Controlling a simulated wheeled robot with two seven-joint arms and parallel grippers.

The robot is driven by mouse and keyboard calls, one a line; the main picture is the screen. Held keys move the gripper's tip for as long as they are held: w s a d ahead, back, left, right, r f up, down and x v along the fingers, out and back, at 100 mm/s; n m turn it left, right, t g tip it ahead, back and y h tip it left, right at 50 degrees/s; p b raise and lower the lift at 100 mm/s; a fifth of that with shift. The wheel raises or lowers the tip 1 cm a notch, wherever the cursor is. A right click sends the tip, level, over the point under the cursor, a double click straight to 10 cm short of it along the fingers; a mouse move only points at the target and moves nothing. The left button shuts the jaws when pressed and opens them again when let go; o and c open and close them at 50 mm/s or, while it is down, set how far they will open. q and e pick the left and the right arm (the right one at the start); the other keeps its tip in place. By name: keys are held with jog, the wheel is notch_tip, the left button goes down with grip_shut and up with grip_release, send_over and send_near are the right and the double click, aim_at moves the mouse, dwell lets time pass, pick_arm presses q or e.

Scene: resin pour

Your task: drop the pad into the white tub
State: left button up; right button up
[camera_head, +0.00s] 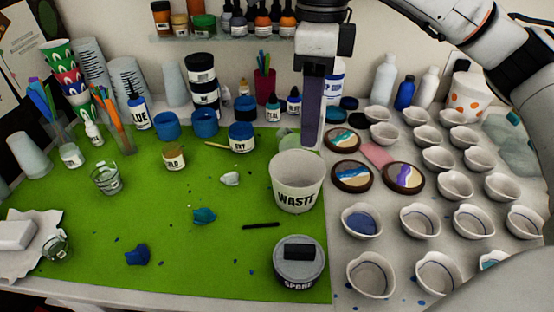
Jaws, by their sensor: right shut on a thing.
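My right gripper (313,68) comes down from the top, at the back of the work area. It is shut, and a long flat grey-purple piece, which looks like the pad (312,108), hangs upright beneath it. I cannot clearly tell where the fingers end and this piece begins. The white tub (298,185), marked WASTE, stands open on the green mat, below and slightly left of the gripper. In the picture the lower end of the piece stops just above the tub's back rim. My left gripper is not in view.
The green mat (90,250) holds paint jars, blue and teal scraps, a dark stick (261,226) and a lidded SPARE pot (300,265). Several white cups and painted coasters (352,176) crowd the right. Bottles line the back. The mat's front left has free room.

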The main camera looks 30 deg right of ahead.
jog(key=shift+w+r+m, duration=0.3)
jog(key=shift+w+m, duration=0.1)
jog(key=shift+m, duration=0.1)
jog(key=shift+w+d, duration=0.1)
jog(key=shift+w, duration=0.05)
jog(key=shift+s+f+b, duration=0.2)
jog(key=shift+f+b, duration=0.3)
jog(key=shift+b, duration=0.2)
notch_tip(320, 180, down, 4)
jog(key=b, duration=0.3)
jog(key=shift+f+b, duration=0.25)
jog(key=shift+b, duration=0.1)
jog(key=shift+f, duration=0.15)
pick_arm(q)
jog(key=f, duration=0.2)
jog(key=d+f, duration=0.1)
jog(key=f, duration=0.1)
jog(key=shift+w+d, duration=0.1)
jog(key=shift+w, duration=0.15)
